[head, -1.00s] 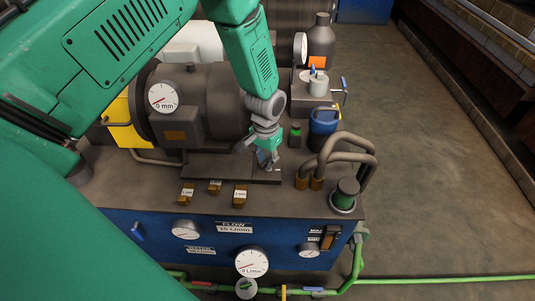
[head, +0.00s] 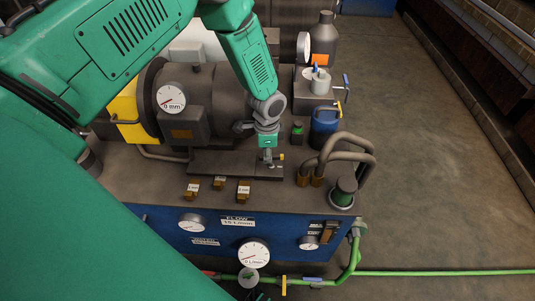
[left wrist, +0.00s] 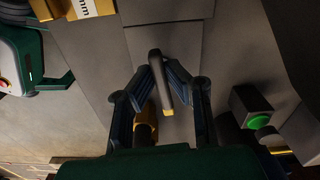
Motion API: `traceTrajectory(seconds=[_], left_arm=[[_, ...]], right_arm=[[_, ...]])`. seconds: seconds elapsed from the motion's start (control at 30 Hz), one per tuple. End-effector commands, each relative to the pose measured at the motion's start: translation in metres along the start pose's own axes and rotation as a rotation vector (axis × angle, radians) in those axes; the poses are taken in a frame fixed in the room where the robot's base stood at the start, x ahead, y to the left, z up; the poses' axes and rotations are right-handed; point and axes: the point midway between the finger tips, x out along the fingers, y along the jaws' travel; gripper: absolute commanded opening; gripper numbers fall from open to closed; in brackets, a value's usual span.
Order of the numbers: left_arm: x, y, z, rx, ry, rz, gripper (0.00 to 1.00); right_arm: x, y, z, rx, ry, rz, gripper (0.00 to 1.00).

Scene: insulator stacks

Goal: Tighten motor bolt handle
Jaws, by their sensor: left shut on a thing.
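The bolt handle is a dark bar with a yellow tip, seen between the fingers in the left wrist view (left wrist: 167,105). Its yellow tip shows beside the gripper in the head view (head: 281,156). My left gripper (head: 267,160) points down at the front right corner of the motor's base plate (head: 225,163). It is shut on the handle, with one finger on each side; the fingers hide part of it. The grey motor (head: 212,95) stands behind, with a round dial (head: 171,97) reading in mm. My right gripper is not in view.
Several brass blocks with labels (head: 243,189) lie in front of the base plate. Bent pipes (head: 335,150), a green-topped cylinder (head: 344,192) and a blue container (head: 324,122) stand to the right. Flow gauges (head: 253,253) face the front. The floor at the right is open.

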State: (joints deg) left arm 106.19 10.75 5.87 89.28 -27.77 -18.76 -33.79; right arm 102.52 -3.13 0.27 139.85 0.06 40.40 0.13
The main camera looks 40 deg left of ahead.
Motion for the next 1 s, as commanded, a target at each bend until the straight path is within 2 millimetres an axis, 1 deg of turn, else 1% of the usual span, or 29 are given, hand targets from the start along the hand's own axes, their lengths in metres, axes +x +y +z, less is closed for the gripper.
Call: traceTrajectory(seconds=[0.03, 0.3, 0.83, 0.87, 0.9, 1.0], left_arm=[[-0.0012, -0.0029, -0.0023, 0.026, 0.007, -0.007, 0.0], [-0.001, -0.0041, -0.003, 0.117, 0.007, -0.007, 0.0], [-0.0011, -0.0044, -0.0033, 0.139, 0.007, -0.008, 0.0], [-0.0011, -0.0044, -0.0034, 0.139, 0.008, -0.008, 0.18], [-0.001, -0.0042, -0.0033, 0.139, 0.007, -0.007, 0.31], [-0.0008, -0.0035, -0.0025, 0.138, 0.005, -0.006, 0.31]], right_arm=[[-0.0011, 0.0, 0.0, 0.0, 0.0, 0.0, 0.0], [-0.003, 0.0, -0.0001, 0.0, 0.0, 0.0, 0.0], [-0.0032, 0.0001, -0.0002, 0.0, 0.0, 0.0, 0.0], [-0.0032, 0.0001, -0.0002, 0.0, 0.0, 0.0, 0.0], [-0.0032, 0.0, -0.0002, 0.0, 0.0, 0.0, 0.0], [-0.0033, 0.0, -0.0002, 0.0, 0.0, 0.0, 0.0]])
